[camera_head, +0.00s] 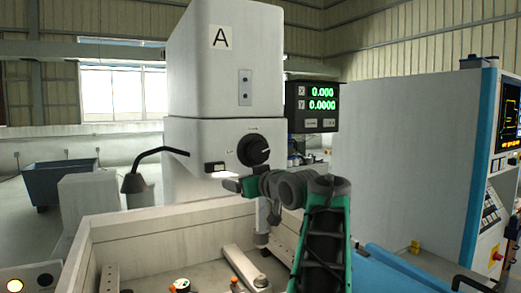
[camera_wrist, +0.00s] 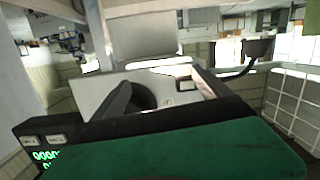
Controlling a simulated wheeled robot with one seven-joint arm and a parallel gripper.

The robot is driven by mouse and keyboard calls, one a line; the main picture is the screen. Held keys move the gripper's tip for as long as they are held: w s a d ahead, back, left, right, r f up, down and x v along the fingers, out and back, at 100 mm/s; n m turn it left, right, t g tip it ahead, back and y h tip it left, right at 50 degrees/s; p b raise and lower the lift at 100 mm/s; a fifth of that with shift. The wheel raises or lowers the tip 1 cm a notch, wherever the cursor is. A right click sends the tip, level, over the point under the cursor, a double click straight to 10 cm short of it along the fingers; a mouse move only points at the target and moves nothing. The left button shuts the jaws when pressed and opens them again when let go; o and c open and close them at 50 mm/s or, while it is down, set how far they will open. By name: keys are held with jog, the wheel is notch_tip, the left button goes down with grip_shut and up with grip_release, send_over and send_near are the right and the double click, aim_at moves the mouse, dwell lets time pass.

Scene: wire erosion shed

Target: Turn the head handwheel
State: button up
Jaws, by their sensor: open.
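The head handwheel (camera_head: 254,150) is a round black knob with a pale pointer mark, on the front of the white machine head (camera_head: 208,132) marked A. The handwheel (camera_wrist: 143,98) shows there as a dark round shape beside the left finger, partly hidden by that finger and the gripper body. I cannot tell whether they touch. Nothing is seen held.
A position display (camera_head: 312,107) hangs right of the head. A black lamp (camera_head: 134,182) on a bent arm is at left. The worktank wall (camera_head: 125,238) surrounds a bed with clamps. A control cabinet (camera_head: 490,170) stands at right.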

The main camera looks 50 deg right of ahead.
jog(key=t+h, duration=0.1)
send_near(261, 154)
jog(key=w, duration=0.3)
jog(key=d, duration=0.1)
jog(key=shift+n+t, duration=0.3)
jog(key=p+x, duration=0.3)
jog(key=x, duration=0.4)
jog(key=shift+w+f, duration=0.1)
jog(key=shift+w, duration=0.1)
jog(key=shift+c, duration=0.5)
jog(key=c, duration=1.3)
jog(key=shift+f+n, duration=0.1)
jog(key=shift+n, duration=0.2)
